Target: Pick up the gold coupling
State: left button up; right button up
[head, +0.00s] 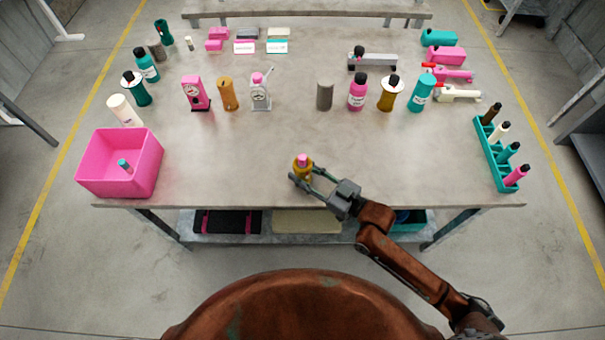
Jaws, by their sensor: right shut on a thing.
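A small gold piece with a pink top (304,170) is at the middle of the table's front edge. My right gripper (303,181) is shut on it, with the fingers on either side of its lower part. The piece looks upright. I cannot tell whether it touches the table. I cannot tell from shape alone which gold piece is the coupling. My left gripper is not in view.
A pink bin (104,178) with a small teal item inside stands front left. A teal rack (490,160) with several bottles stands on the right. Bottles, gauges and cylinders line the back of the grey table (230,160). The table's middle is clear.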

aim_at(303, 157)
jog(key=shift+r, duration=0.2)
grip_shut()
notch_tip(303, 157, up, 10)
jog(key=shift+f, duration=0.1)
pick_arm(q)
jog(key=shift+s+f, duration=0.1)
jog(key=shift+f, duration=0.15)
pick_arm(e)
jog(key=shift+f, duration=0.55)
pick_arm(q)
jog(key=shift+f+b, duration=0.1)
jog(key=shift+b, duration=0.25)
pick_arm(e)
jog(key=shift+f, duration=0.25)
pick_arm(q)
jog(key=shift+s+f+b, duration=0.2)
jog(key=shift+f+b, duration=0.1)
pick_arm(e)
jog(key=shift+f, duration=0.7)
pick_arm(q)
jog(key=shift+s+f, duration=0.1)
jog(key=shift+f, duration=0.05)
pick_arm(e)
jog(key=shift+f, duration=0.35)
pick_arm(q)
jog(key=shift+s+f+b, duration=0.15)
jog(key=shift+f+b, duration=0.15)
jog(key=shift+b, duration=0.2)
pick_arm(e)
jog(key=shift+f, duration=0.7)
